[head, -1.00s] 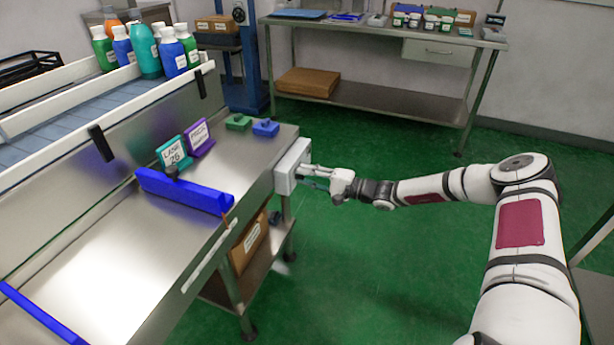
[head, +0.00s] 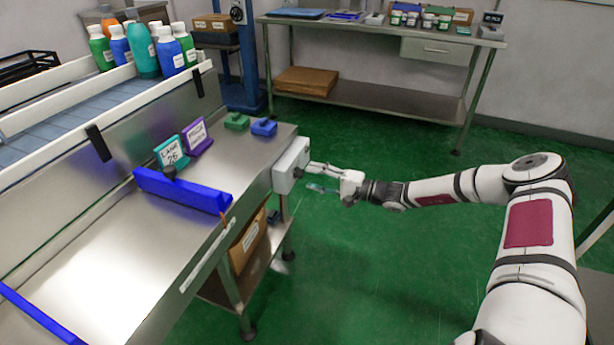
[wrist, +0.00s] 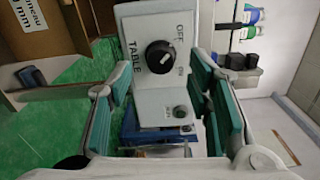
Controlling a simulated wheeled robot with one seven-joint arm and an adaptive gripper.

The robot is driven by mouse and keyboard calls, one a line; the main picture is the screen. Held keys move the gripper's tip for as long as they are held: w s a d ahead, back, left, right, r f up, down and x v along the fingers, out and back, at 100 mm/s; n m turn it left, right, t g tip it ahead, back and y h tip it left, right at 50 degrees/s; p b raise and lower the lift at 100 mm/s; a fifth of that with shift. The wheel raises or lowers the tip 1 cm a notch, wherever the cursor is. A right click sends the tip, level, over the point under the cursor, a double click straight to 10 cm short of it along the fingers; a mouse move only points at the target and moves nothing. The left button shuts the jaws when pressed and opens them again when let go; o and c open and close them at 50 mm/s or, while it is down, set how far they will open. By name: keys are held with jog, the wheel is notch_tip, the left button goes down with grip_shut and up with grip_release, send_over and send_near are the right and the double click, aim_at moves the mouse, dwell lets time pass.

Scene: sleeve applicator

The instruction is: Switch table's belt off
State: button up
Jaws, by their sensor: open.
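The table's switch box (head: 290,166) is a pale grey box on the right end of the steel table. In the wrist view, its white plate reads TABLE, OFF and ON around a round black knob (wrist: 160,57). The knob's white mark appears at its lower right, on the side of the ON label. Below is another plate with a small dark green button (wrist: 180,112). My gripper (head: 314,177) is open beside the box. In the wrist view, its teal-padded fingers (wrist: 162,80) stand apart on either side of the knob, with nothing held between them.
The steel table (head: 110,255) carries a blue bar (head: 180,190), two small signs and green and blue blocks. Bottles (head: 145,50) stand on the conveyor behind. A cardboard box (head: 248,245) sits on the lower shelf.

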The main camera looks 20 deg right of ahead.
jog(key=v, duration=0.8)
jog(key=shift+s+d, duration=0.25)
jog(key=s+a+r+n+g+h, duration=0.35)
jog(key=s+a+r+g, duration=0.25)
jog(key=s+r, duration=0.25)
jog(key=s+a+r+n+g+h, duration=0.3)
jog(key=s+a+r+n+g, duration=0.2)
jog(key=s+a+r+g, duration=0.3)
jog(key=s+d+r+t+h, duration=0.1)
jog(key=s+d+r+h, duration=0.2)
jog(key=s, duration=0.7)
jog(key=s+r+t+h, duration=0.2)
jog(key=s+r, duration=0.2)
jog(key=s, duration=0.6)
jog(key=s+d+r+t+h, duration=0.1)
jog(key=s+d+r+h, duration=0.2)
jog(key=s, duration=0.6)
notch_tip(320, 180, up, 27)
jog(key=t+p, duration=0.3)
jog(key=p, duration=2.1)
jog(key=shift+s+a+f+t, duration=0.2)
jog(key=shift+s+a+t, duration=0.1)
jog(key=shift+a, duration=0.2)
